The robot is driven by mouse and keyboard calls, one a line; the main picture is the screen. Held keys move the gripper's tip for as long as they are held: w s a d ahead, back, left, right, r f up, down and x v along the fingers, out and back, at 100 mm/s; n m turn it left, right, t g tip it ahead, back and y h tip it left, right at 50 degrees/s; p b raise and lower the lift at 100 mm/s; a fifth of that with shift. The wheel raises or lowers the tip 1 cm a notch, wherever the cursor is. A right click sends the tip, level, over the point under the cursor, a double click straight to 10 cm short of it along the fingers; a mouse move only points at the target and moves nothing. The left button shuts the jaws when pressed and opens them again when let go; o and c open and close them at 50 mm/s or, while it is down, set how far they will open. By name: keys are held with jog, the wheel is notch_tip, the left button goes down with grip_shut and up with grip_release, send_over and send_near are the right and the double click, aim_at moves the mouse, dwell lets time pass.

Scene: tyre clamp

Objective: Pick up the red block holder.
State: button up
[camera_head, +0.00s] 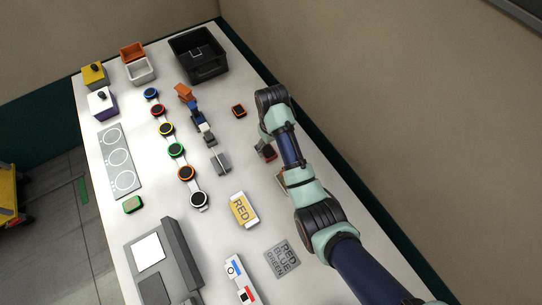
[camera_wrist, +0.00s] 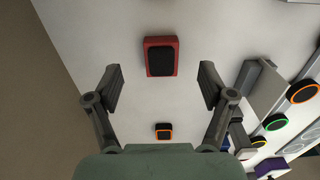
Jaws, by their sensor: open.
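The red block holder (camera_wrist: 148,57) is a small red box with a black recessed top. In the wrist view it lies flat on the white table, upper middle, just beyond the fingertips and roughly centred between them. In the head view the red block holder (camera_head: 269,155) shows only partly, beside my arm, which hides some of it. My gripper (camera_wrist: 162,80) is open and empty, with its two grey fingers spread wider than the holder. I cannot tell its exact height above the table. The fingers are not clear in the head view.
An orange-rimmed black block (camera_wrist: 163,131) lies below the holder in the wrist view; the head view shows it too (camera_head: 238,111). A grey block (camera_head: 220,163) and a row of coloured round buttons (camera_head: 176,150) stand left. A black crate (camera_head: 213,66) is at the back.

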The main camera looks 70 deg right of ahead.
aim_at(270, 153)
jog(key=shift+w+f, duration=0.2)
jog(key=shift+w, duration=0.1)
jog(key=f, duration=0.2)
jog(key=f+b, duration=0.1)
jog(key=f, duration=0.4)
jog(key=shift+w+d+f+b, duration=0.15)
jog(key=shift+w+d+b, duration=0.1)
jog(key=shift+d+b, duration=0.1)
jog(key=c, duration=1.4)
